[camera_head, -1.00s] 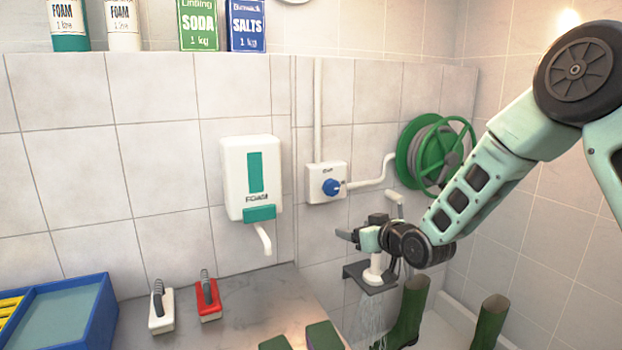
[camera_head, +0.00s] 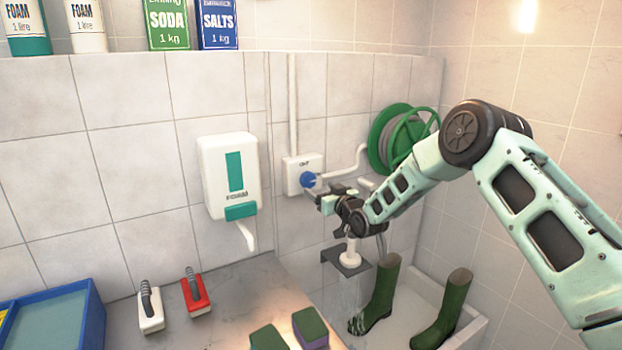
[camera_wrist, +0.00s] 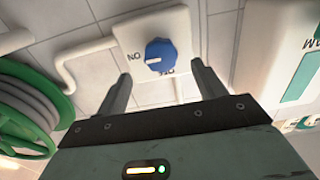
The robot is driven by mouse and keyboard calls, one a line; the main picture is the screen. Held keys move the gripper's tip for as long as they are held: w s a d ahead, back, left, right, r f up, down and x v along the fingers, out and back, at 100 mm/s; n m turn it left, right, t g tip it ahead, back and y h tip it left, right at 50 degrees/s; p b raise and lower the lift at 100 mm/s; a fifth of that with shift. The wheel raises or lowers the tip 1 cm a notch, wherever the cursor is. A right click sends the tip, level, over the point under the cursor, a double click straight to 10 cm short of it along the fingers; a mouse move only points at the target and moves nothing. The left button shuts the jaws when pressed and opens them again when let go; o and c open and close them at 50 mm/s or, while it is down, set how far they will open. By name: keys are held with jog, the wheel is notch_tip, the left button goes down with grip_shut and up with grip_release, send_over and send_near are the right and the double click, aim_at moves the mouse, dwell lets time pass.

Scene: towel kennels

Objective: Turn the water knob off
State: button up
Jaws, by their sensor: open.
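The blue water knob (camera_head: 308,180) sits on a white wall box (camera_head: 292,164), which has pipes running from it. In the wrist view the knob (camera_wrist: 160,52) shows upside down, its white mark pointing at the ON label (camera_wrist: 134,57); the OFF label (camera_wrist: 167,72) is partly hidden by the knob. My gripper (camera_head: 312,194) is open and empty, just in front of and slightly below the knob. In the wrist view its fingers (camera_wrist: 161,76) lie to either side of the knob, apart from it. Water runs from the white shower head (camera_head: 351,254).
A green hose reel (camera_head: 384,140) hangs right of the box, and a white foam dispenser (camera_head: 217,172) left of it. Green boots (camera_head: 380,295) stand in the tray below. Two brushes (camera_head: 195,293) and sponges lie on the counter (camera_head: 240,290).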

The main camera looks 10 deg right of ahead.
aim_at(310, 182)
jog(key=shift+p+x, duration=1.05)
jog(key=shift+x, duration=2.3)
jog(key=c, duration=1)
